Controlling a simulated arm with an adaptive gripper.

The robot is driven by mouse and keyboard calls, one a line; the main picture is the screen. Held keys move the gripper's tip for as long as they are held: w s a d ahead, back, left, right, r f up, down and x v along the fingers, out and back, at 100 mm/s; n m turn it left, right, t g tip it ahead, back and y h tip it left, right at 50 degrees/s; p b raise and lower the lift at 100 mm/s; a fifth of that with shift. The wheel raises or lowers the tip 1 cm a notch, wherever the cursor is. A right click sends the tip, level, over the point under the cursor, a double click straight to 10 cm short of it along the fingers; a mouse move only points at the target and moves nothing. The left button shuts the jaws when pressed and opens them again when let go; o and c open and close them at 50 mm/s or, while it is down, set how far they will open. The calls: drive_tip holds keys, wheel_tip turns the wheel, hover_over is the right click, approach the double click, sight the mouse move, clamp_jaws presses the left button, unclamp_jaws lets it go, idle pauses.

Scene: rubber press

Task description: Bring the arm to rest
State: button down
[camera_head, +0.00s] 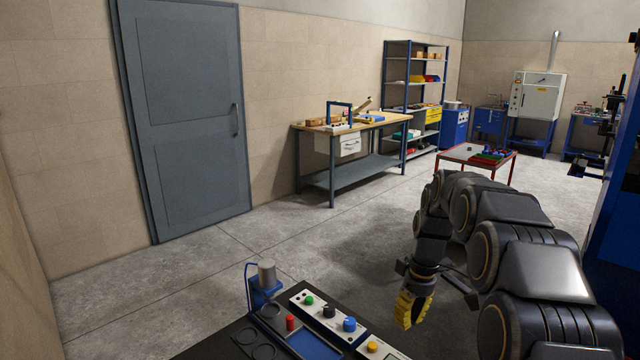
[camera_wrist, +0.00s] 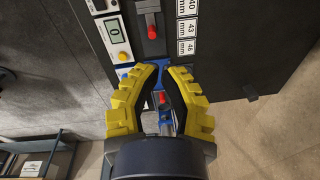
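My arm is on the right of the head view, bent down with my gripper (camera_head: 414,310) low beside the dark bench. The gripper has yellow, stepped fingers and hangs in the air. In the wrist view the two yellow fingers (camera_wrist: 164,72) stand apart with a narrow gap at the tips. Small blue and red parts show through the gap, below and beyond the fingers. I see nothing held between them.
A dark bench (camera_head: 236,340) with a control panel (camera_head: 322,312), a red cylinder (camera_head: 290,322) and a blue stand with a grey cylinder (camera_head: 266,272) is close by. A workbench (camera_head: 350,133), shelf (camera_head: 397,62) and red-framed table (camera_head: 464,155) stand farther off. Floor between is clear.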

drive_tip(key=s+a+r+m, duration=0.2)
drive_tip(key=s+a, duration=0.1)
drive_tip(key=s, duration=0.6)
drive_tip(key=s+a+r+m, duration=0.1)
drive_tip(key=s+a+r, duration=0.15)
drive_tip(key=s, duration=0.65)
drive_tip(key=s+f+m+g+h, duration=0.1)
drive_tip(key=s+f+m, duration=0.1)
drive_tip(key=s, duration=1.4)
drive_tip(key=shift+m+g, duration=0.3)
drive_tip(key=shift+m, duration=0.5)
drive_tip(key=shift+a, duration=0.1)
